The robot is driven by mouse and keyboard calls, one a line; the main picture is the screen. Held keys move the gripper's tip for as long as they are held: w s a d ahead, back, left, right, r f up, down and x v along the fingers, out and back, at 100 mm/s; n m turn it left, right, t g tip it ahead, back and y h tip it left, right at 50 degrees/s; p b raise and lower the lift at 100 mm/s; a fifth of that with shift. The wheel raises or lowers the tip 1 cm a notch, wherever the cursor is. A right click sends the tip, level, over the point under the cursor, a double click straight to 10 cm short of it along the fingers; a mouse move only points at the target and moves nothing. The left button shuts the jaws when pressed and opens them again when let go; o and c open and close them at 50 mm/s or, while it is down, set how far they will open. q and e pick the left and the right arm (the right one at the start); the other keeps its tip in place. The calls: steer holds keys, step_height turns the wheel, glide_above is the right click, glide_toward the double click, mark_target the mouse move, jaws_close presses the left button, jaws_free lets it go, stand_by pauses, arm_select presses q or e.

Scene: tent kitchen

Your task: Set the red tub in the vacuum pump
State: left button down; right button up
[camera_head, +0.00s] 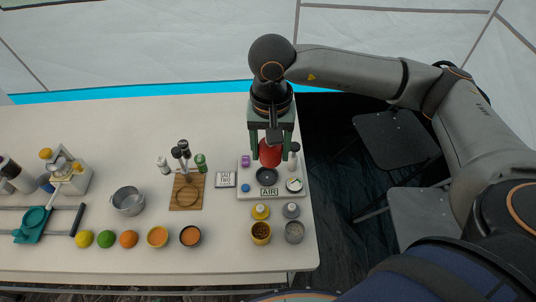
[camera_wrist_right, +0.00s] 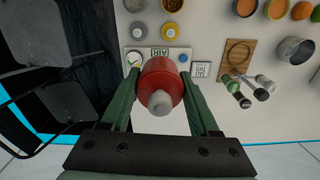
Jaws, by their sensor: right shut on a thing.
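The red tub (camera_head: 269,153) is held between the green fingers of my right gripper (camera_head: 270,142). In the right wrist view the tub (camera_wrist_right: 160,78) sits between both fingers, with a grey knob-like end facing the camera. The vacuum pump (camera_head: 284,170) is a pale grey board with an AIR label, a dark round seat (camera_head: 267,176), a dial (camera_head: 294,185) and a blue knob (camera_head: 245,187). The tub appears above the back of the board, just behind the dark seat in the picture. The gap beneath it is hard to judge. My left gripper is out of view.
The table's right edge is close.

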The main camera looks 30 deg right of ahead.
steer(key=m, duration=0.2)
steer(key=w+f+m, duration=0.1)
steer(key=m, duration=0.3)
steer(key=shift+w+f, duration=0.2)
steer(key=shift+w, duration=0.2)
steer(key=w+d+f+n+b, duration=0.1)
steer(key=f+n, duration=0.4)
steer(key=n, duration=0.6)
steer(key=w+d+f+n+b, duration=0.1)
steer(key=w+f+n+b, duration=0.1)
steer(key=f+n, duration=0.4)
steer(key=w+d+f+n+b, duration=0.1)
steer(key=f+n, duration=0.5)
steer(key=n, duration=1.1)
steer(key=shift+w+b, duration=0.8)
steer(key=shift+b, duration=0.55)
steer(key=shift+r+p, duration=0.1)
steer(key=shift+p, duration=0.2)
